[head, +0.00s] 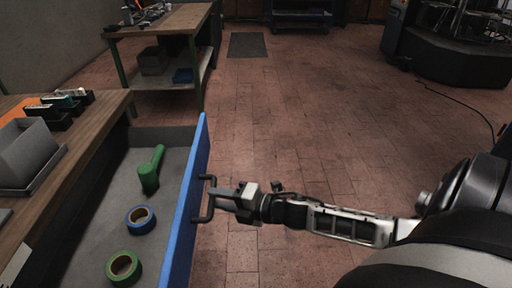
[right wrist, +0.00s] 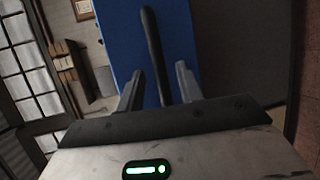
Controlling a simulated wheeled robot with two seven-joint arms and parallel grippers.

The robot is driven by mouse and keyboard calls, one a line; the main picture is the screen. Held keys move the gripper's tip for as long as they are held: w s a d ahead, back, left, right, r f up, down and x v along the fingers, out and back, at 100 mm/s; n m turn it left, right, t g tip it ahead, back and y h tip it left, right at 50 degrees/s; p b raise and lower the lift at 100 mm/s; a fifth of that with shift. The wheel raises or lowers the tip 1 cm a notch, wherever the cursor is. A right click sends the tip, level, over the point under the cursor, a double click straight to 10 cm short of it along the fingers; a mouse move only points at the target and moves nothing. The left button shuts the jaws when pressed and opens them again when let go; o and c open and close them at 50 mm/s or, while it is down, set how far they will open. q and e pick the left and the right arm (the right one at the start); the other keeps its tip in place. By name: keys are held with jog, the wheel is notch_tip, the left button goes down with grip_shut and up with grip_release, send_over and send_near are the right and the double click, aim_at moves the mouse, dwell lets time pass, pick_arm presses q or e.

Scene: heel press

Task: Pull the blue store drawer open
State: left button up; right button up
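The blue store drawer (head: 190,205) is pulled well out from under the wooden bench at the left of the head view. Its blue front and dark bar handle also show in the right wrist view (right wrist: 118,40). The handle (head: 209,200) stands out from the front; in the wrist view the bar (right wrist: 154,50) runs between my fingers. My right gripper (head: 222,198) is at the handle, its two fingers (right wrist: 160,85) apart, one on each side of the bar, with a gap showing at the left finger. My left gripper is in neither view.
The drawer holds a green-handled tool (head: 151,170), a blue tape roll (head: 141,219) and a green tape roll (head: 124,268). The bench (head: 98,118) carries a grey bin (head: 25,152) and small dark trays. The tiled floor (head: 300,130) right of the drawer is clear.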

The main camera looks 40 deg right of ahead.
jog(key=v, duration=1.3)
jog(key=shift+p, duration=0.3)
jog(key=s+a+f+m+g+h, duration=0.1)
jog(key=s+a+f+m+h, duration=0.1)
jog(key=a+m, duration=0.7)
jog(key=s+a+f+m+g+h, duration=0.1)
jog(key=a+f+m, duration=0.3)
jog(key=a+m, duration=0.5)
jog(key=s+m+g, duration=0.1)
jog(key=m, duration=0.3)
jog(key=shift+f+h, duration=0.4)
jog(key=shift+d, duration=0.15)
dwell(2.1)
